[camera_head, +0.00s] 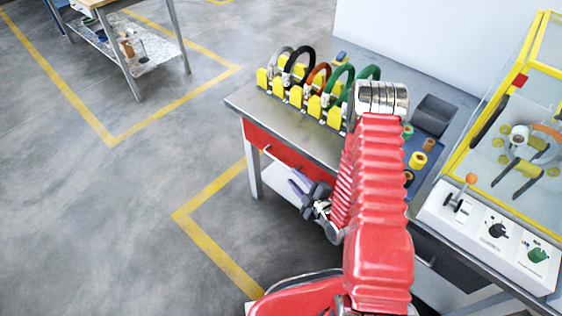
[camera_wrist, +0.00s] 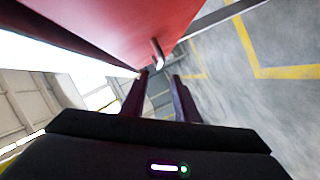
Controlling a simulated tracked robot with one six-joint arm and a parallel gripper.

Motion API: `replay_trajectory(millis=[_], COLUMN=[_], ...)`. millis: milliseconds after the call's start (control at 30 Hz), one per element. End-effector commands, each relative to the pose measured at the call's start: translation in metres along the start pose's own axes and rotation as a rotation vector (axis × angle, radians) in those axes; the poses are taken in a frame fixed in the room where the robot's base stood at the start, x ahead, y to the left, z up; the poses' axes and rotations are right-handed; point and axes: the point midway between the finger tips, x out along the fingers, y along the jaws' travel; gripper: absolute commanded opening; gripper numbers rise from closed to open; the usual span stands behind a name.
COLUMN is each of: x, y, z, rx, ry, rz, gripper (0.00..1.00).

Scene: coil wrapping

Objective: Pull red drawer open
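The red drawer (camera_head: 262,141) is set under the top of the workbench, and its front looks flush with the bench. A pale bar handle (camera_head: 270,154) sticks out from it. In the wrist view the drawer front (camera_wrist: 120,25) fills the upper middle, with the handle (camera_wrist: 157,54) just beyond the fingertips. My gripper (camera_head: 297,184) is below and to the right of the handle in the head view, near the drawer front. In the wrist view its two dark fingers (camera_wrist: 160,76) are apart with nothing between them. My red arm hides the right part of the bench front.
The workbench (camera_head: 245,101) carries a yellow rack (camera_head: 297,97) of several coloured coils. A yellow-framed machine (camera_head: 530,120) with a control panel stands right. A lower shelf (camera_head: 275,183) lies under the drawer. The floor left of the bench is clear, with yellow lines.

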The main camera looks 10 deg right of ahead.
Motion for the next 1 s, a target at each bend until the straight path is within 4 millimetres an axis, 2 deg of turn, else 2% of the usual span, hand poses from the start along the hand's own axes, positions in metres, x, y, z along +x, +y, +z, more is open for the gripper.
replay_trajectory(millis=[700,833,1000], x=[0.107,0.117,0.121], y=[0.000,0.000,0.000], z=[0.000,0.000,0.000], rx=[0.000,0.001,0.002], ry=[0.001,0.001,-0.001], rz=[0.000,0.000,-0.001], gripper=[0.28,0.28,0.28])
